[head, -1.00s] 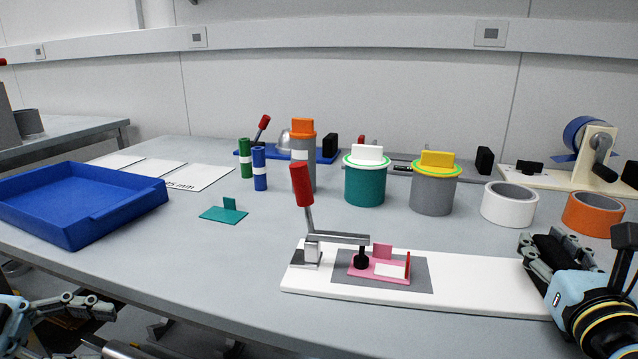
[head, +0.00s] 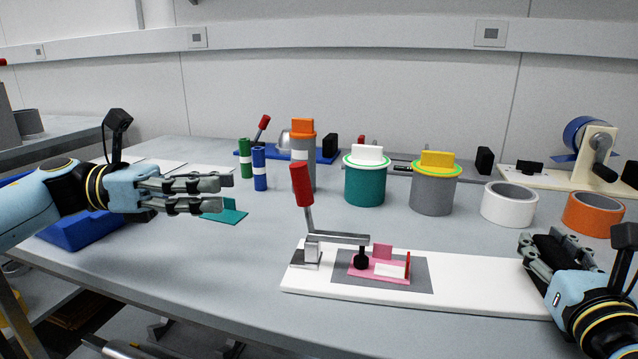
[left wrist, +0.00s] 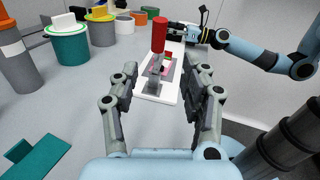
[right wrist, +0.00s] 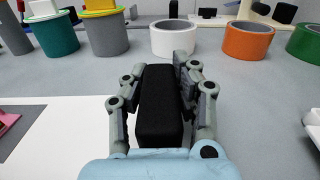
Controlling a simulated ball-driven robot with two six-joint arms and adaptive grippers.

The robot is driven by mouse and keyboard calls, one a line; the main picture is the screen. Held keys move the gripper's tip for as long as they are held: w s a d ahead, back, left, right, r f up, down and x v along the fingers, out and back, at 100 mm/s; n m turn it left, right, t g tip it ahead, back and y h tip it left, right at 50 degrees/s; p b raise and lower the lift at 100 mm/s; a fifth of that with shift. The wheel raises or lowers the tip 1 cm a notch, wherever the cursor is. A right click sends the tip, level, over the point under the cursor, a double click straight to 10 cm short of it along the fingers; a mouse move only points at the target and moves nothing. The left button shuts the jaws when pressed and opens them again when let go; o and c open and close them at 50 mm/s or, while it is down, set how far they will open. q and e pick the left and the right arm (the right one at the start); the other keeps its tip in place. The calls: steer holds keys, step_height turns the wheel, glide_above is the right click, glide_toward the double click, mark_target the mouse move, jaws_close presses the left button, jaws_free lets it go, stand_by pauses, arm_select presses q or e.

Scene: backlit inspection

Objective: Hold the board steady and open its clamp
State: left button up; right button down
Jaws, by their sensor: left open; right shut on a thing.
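The white board (head: 480,282) lies on the table with a grey pad, and it shows at left in the right wrist view (right wrist: 60,140). Its clamp has an upright, slightly tilted red handle (head: 301,185); the clamp's bar is level, with its black tip on a pink piece (head: 380,268). My left gripper (head: 232,193) is open and empty above the table, left of the clamp; the red handle (left wrist: 159,34) shows beyond its fingers in the left wrist view. My right gripper (head: 541,242) is shut on a black block (right wrist: 158,112) at the board's right end.
A teal plate (head: 226,215) lies beneath my left fingers. Behind the board stand a teal canister (head: 365,185), a grey canister (head: 433,195), a white roll (head: 509,204) and an orange roll (head: 592,214). The blue tray (head: 80,232) is partly hidden by my left arm.

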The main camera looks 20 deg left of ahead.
mark_target(302, 198)
arm_select(q)
steer(key=shift+m, duration=0.3)
steer(key=x, duration=1.2)
steer(key=shift+w+d, duration=0.1)
steer(key=shift+w, duration=0.1)
jaws_close()
